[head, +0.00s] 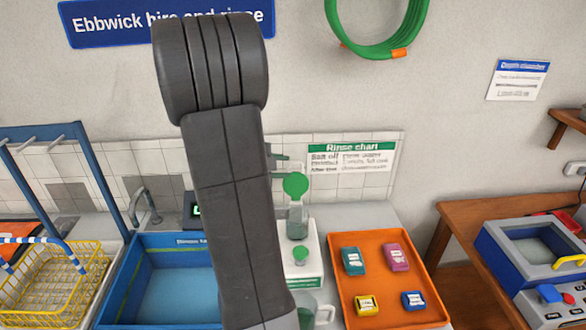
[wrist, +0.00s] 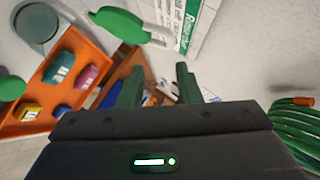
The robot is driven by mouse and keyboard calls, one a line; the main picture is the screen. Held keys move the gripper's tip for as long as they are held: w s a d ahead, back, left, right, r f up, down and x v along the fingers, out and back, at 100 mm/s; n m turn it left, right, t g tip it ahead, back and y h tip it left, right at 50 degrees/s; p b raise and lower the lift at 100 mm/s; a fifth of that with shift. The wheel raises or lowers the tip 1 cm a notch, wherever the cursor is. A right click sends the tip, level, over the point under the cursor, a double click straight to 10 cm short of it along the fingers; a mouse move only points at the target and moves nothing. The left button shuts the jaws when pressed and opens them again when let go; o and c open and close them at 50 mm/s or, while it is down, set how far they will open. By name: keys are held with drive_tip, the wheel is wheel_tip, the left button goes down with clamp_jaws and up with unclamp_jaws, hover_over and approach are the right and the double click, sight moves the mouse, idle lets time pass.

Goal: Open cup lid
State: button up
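A clear cup (head: 297,222) stands on a white unit in the head view. Its green round lid (head: 295,185) shows raised above the cup's rim, tilted up and facing the camera. In the wrist view a green lid (wrist: 120,25) with a pale tab is at the upper left, beside a round grey-green shape (wrist: 37,22) that may be the cup's mouth. My gripper (wrist: 160,85) has two green fingers standing apart with a gap between them, and nothing is visibly held.
A green knob (head: 300,252) sits on the white unit's front. An orange tray (head: 380,283) with several coloured packets is to the right. A blue basin (head: 170,285) and a yellow basket (head: 55,285) are to the left. A rinse chart (head: 352,158) hangs behind.

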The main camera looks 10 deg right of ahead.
drive_tip(key=v, duration=0.7)
drive_tip(key=shift+a+r, duration=0.3)
drive_tip(key=shift+s, duration=0.1)
